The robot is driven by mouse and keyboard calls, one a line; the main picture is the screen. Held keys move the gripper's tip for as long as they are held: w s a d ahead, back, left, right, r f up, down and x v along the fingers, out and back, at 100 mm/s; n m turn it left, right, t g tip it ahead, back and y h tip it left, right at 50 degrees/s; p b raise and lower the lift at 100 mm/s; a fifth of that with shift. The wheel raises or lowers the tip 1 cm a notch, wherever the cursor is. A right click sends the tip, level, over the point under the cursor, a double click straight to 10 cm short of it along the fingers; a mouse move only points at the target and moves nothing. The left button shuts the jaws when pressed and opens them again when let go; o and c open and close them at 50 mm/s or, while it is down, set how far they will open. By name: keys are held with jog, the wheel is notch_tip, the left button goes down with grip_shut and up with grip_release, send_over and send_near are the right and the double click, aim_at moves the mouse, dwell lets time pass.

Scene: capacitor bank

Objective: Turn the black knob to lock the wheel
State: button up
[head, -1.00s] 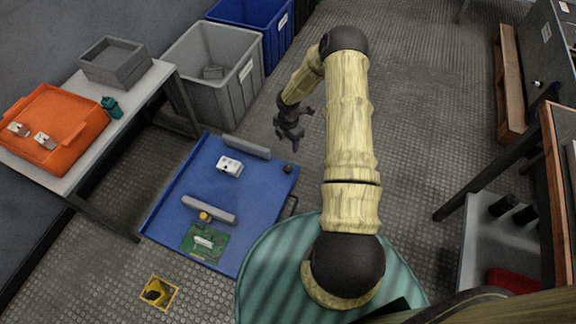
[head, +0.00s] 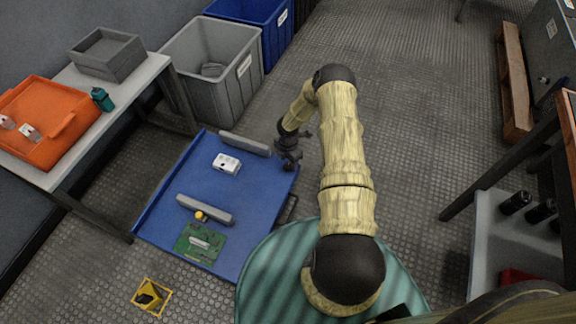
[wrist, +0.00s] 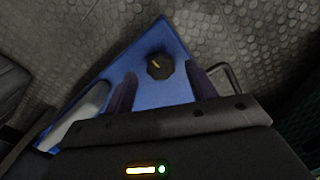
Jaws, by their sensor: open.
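The black knob (wrist: 159,66) sits at the corner of the blue cart top and shows in the wrist view, with a yellow pointer mark on it. My gripper (wrist: 158,88) is open, with one dark finger on each side below the knob in that view. The knob lies just beyond the fingertips, and I cannot tell whether they touch it. The wheel is not in view.
On the cart are a white box (head: 226,163), two grey bars and a green circuit board (head: 198,243). A table with an orange tray (head: 40,125) and a grey bin (head: 215,75) stand to the left and behind. Open floor lies beyond my arm.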

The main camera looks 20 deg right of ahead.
jog(key=shift+f, duration=0.9)
jog(key=c, duration=1)
